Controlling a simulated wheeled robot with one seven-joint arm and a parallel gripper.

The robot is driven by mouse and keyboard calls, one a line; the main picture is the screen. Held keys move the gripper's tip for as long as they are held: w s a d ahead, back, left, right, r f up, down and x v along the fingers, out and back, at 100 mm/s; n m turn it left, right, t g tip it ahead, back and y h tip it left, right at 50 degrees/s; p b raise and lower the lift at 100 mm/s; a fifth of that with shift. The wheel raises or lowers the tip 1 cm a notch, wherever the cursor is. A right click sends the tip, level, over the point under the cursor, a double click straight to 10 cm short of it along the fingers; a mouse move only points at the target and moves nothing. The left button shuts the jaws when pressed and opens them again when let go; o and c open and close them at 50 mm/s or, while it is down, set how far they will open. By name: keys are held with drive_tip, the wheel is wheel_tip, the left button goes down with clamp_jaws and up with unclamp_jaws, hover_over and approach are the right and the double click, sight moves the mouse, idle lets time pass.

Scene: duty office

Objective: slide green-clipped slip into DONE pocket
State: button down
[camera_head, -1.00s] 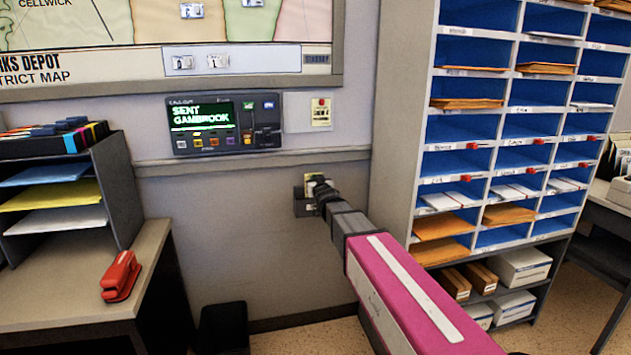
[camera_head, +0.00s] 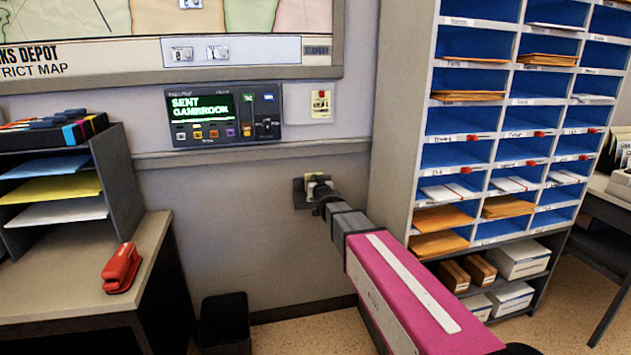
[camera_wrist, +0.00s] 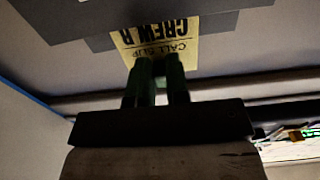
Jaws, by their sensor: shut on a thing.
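My gripper (camera_head: 318,190) reaches to the wall below the display unit. In the wrist view my gripper (camera_wrist: 160,80) is shut on a yellow slip (camera_wrist: 160,40) with upside-down print reading "CALL SLIP" and "CREW B". Dark green shows at the fingertips; I cannot tell clip from finger there. The slip also shows small in the head view (camera_head: 316,179), at a dark wall pocket (camera_head: 299,195). In the wrist view the slip's far edge meets a dark grey panel (camera_wrist: 90,20); how deep it sits is unclear. No DONE label is legible.
A display unit (camera_head: 223,115) reads "SENT GAMBROOK". A second slip with a red top (camera_head: 320,103) hangs on a pale plate beside it. A pigeonhole cabinet (camera_head: 393,130) stands close to the right of my arm. A desk with a red stapler (camera_head: 121,268) is at left.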

drive_tip(key=shift+f, duration=1.1)
drive_tip(key=c, duration=1)
unclamp_jaws()
drive_tip(key=shift+c, duration=0.2)
drive_tip(key=shift+s, duration=0.1)
